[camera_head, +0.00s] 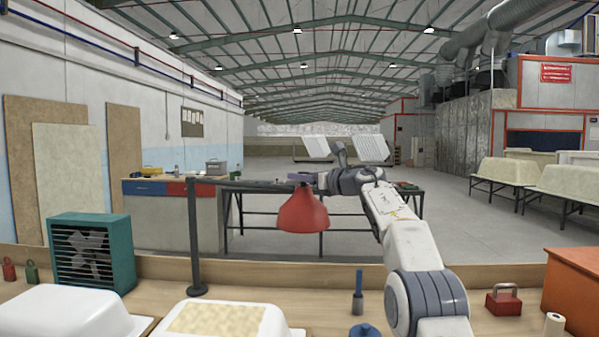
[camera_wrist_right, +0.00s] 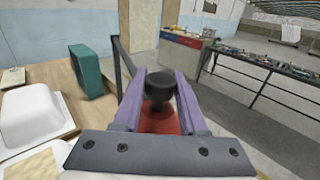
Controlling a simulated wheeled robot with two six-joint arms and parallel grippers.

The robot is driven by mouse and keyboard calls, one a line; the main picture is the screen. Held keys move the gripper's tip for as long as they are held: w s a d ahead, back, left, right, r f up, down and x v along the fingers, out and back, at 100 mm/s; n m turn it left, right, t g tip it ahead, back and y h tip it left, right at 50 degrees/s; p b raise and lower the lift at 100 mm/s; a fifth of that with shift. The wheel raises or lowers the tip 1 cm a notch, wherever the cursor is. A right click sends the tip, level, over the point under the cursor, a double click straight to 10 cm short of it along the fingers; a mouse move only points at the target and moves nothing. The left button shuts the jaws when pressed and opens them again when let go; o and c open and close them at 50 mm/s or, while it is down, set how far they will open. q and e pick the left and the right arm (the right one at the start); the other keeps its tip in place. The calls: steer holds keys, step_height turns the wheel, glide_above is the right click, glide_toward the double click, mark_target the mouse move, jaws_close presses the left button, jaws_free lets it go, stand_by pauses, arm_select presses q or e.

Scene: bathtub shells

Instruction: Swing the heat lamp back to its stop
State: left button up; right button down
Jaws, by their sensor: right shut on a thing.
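The heat lamp has a red shade (camera_head: 303,212) hanging from a dark horizontal arm (camera_head: 245,186). The arm runs right from a dark upright post (camera_head: 194,240) on the bench. My right gripper (camera_head: 302,178) is at the top of the shade. In the right wrist view, its purple fingers (camera_wrist_right: 159,95) are shut on the lamp's dark knob (camera_wrist_right: 160,86), with the red shade (camera_wrist_right: 158,124) below. I cannot make out the stop. My left gripper is not in view.
Below the lamp, a white shell (camera_head: 225,325) with a beige patch sits beside another white shell (camera_head: 70,312). A teal fan (camera_head: 92,250) stands at left. A blue-handled tool (camera_head: 358,290), red weight (camera_head: 503,299) and orange box (camera_head: 572,285) are to the right.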

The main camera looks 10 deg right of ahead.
steer(key=shift+d+r, duration=0.3)
steer(key=shift+d, duration=0.15)
steer(key=shift+c, duration=2.3)
jaws_free()
steer(key=shift+d, duration=0.1)
steer(key=shift+f, duration=0.1)
steer(key=shift+a, duration=0.2)
